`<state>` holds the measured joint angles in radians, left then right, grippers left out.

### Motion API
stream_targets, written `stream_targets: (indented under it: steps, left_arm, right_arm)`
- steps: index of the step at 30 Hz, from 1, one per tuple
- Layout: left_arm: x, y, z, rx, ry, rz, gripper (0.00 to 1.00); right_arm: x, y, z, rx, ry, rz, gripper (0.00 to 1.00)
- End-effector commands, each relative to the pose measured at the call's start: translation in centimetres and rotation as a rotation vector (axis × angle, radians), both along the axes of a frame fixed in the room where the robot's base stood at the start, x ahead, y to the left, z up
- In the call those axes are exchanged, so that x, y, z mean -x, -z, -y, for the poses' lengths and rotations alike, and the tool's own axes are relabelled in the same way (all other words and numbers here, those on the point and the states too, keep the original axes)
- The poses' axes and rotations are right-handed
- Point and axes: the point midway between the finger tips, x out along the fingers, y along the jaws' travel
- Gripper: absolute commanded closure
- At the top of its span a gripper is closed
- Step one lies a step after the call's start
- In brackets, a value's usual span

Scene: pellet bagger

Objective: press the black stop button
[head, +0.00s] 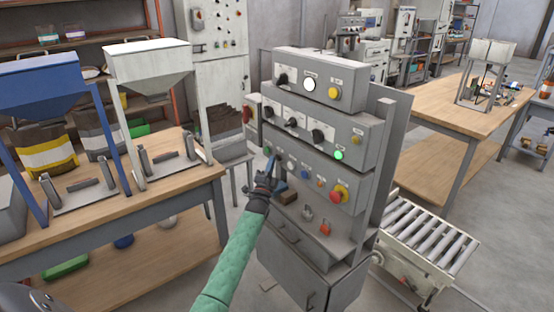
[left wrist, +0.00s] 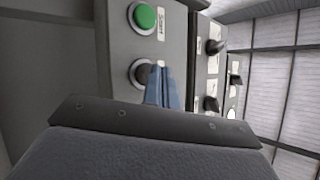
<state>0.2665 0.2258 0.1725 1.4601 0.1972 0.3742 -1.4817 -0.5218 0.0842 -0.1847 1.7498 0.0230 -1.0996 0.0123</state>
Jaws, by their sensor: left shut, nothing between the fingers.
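The black stop button (left wrist: 141,73) shows in the left wrist view as a dark round cap in a pale ring, below a green button (left wrist: 145,17) labelled Start. My left gripper (left wrist: 162,70) is shut and empty. Its blue fingertips overlap the right side of the black button in that view; I cannot tell whether they touch it. In the head view my left gripper (head: 272,166) is at the left end of the third tier of the grey control cabinet (head: 358,215), and hides part of that button row. My right gripper is not in view.
On the same tier are a blue button (head: 306,171) and a red emergency button on yellow (head: 339,193). A lit green lamp (head: 339,155) is above. A roller conveyor (head: 430,232) stands right of the cabinet, a wooden bench (head: 205,174) left.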

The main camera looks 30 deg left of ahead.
Motion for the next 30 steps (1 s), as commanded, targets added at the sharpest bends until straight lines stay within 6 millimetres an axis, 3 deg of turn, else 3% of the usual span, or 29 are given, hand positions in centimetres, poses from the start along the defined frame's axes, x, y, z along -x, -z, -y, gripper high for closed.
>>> stream_targets:
  steps: [30]
  left_arm:
    - [-0.80,-0.01,0.35,0.001,0.000,0.001,1.00]
  right_arm:
    - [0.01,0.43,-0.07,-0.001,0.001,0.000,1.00]
